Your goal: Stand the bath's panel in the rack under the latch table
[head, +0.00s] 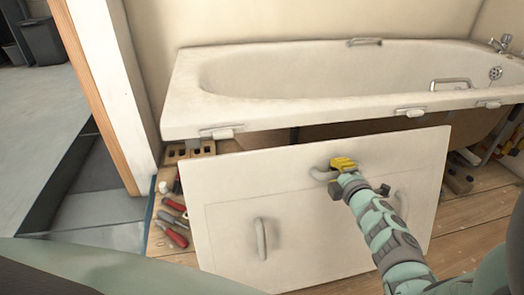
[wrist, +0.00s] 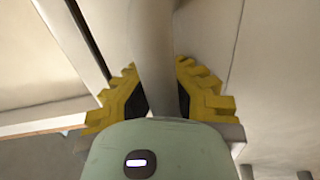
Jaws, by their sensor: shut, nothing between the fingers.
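The bath's panel (head: 320,235) is a large pale board with several handles. It stands tilted in front of the bath (head: 300,85), apart from the rim, and its top edge slopes up to the right. My gripper (head: 342,164), with yellow fingers, is at the panel's top handle (head: 320,174). In the wrist view my gripper (wrist: 157,85) has the handle bar (wrist: 153,45) in line with its fingers. The gripper is shut, and I cannot tell whether it touches the bar. Latches (head: 220,132) sit along the bath's rim. I see neither the rack nor the latch table.
Red-handled tools (head: 173,220) and a holed brick (head: 190,151) lie on the wooden floor left of the panel. More items (head: 458,175) lie under the bath's right end. A wooden door frame (head: 105,95) stands at the left, with open grey floor (head: 35,130) beyond it.

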